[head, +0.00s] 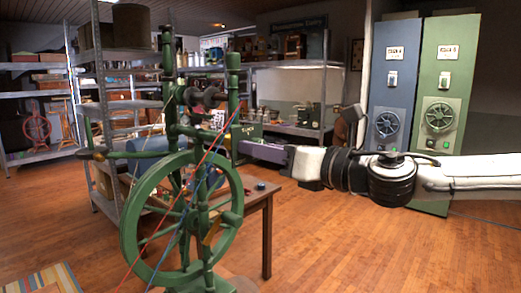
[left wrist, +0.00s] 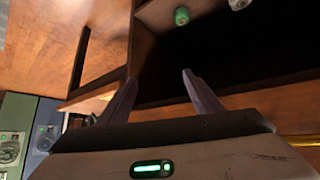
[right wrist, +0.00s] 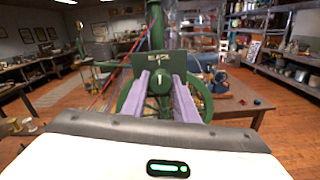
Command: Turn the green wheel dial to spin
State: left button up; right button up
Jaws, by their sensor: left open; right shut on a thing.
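The green spinning wheel (head: 131,219) stands upright at the left centre of the head view, with red and blue cords running across it. My right gripper (head: 240,150) reaches in from the right at its upright post. The dial is partly hidden by the fingers. My left gripper (left wrist: 160,82) is open and empty in front of dark wooden furniture; it is not seen in the head view.
A wooden table (head: 266,200) stands behind the spinning wheel with small items on it. A blue panel (head: 392,75) and a green panel (head: 444,75) with wheels stand at the right. Metal shelves (head: 105,100) stand at the left. Wood floor is open in front.

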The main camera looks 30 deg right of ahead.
pick_arm(q)
jog(key=shift+f, duration=0.1)
